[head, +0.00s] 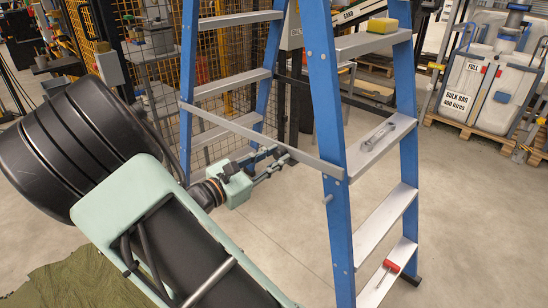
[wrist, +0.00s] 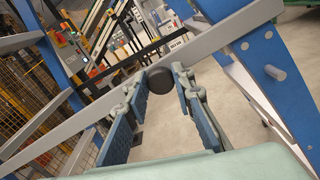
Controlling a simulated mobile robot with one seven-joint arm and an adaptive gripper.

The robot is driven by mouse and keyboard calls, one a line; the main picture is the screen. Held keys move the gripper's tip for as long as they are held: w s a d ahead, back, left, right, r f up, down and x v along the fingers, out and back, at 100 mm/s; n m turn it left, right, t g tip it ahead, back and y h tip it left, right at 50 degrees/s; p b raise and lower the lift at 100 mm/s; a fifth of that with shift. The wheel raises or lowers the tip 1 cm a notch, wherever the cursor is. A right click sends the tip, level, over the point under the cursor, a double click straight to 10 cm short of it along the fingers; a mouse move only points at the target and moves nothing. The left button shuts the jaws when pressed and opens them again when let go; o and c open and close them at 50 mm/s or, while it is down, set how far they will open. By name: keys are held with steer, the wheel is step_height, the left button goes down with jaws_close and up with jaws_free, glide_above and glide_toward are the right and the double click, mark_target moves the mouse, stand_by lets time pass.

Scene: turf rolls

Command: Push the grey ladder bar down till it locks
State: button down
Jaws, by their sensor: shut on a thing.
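The grey ladder bar (head: 228,125) slants from the blue rear leg at left down to the blue front leg (head: 325,95) at right. My gripper (head: 279,162) is at the bar's right half, on its near side. In the wrist view the grey bar (wrist: 215,37) crosses diagonally behind the fingertips. My gripper (wrist: 158,82) is shut on a round black knob (wrist: 158,80) that sits against the bar. The fingers hide part of the bar. I cannot tell whether the bar is locked.
A yellow sponge (head: 382,25) lies on an upper step. A grey handle-like tool (head: 380,136) and a red-handled tool (head: 390,266) lie on lower steps. A bolt (wrist: 275,73) sticks out of the blue leg. Yellow mesh fencing stands behind.

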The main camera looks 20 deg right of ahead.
step_height(320, 180, down, 6)
steer(key=m+b, duration=0.1)
steer(key=b, duration=0.2)
steer(key=shift+s+f+b, duration=0.15)
steer(key=shift+s+b, duration=0.05)
steer(key=shift+b, duration=0.2)
steer(key=c, duration=1.6)
jaws_free()
steer(key=shift+f, duration=0.1)
steer(key=v, duration=1.2)
steer(key=shift+w, duration=0.1)
